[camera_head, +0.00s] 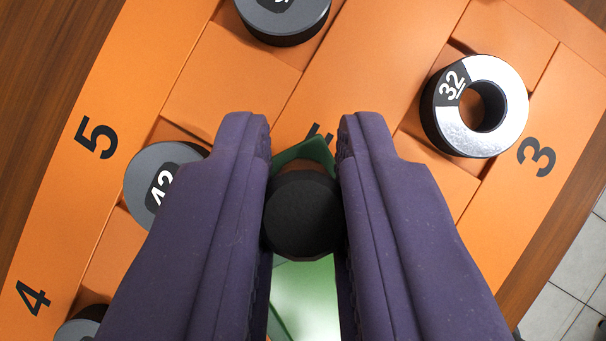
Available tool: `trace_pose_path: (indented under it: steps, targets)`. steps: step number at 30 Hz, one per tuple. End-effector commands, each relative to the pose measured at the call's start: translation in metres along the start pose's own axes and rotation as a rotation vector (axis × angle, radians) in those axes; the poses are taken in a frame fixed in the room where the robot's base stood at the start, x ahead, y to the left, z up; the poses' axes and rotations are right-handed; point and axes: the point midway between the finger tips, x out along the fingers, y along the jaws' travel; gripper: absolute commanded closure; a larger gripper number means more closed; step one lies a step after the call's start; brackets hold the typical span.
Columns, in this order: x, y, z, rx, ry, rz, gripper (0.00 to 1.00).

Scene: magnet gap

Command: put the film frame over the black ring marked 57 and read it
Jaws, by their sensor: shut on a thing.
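My gripper (303,135) has two purple fingers that reach up through the middle of the camera view. They are shut on a round black knob (302,215). The knob belongs to the film frame (307,154), whose green edge shows just beyond it. Pale green film shows between the fingers below the knob. The fingers hide much of the frame and the board under it. I see no ring that reads 57. A dark ring (284,22) at the top is cut off by the picture edge, and its number is not readable.
An orange board (215,75) with recesses and printed 3, 4 and 5 lies below. A silver ring marked 32 (507,75) is at right. A grey piece (150,165) at left reads perhaps 42, partly hidden by a finger. Another grey piece (75,330) is at lower left.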

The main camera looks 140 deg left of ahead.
Motion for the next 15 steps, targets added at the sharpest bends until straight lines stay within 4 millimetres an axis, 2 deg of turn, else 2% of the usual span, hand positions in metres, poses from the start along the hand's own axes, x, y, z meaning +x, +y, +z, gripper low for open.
trace_pose_path:
  steps: [8, 9, 12, 15]
  targets:
    - [0.0013, 0.0, 0.001, 0.0, 0.0, 0.0, 1.0]
    - [0.0013, 0.0, 0.001, 0.0, 0.0, 0.0, 0.73]
    - [0.0013, 0.0, 0.001, 0.0, 0.0, 0.0, 0.5]
    - [0.0013, 0.0001, 0.001, 0.0, 0.0, 0.0, 0.5]
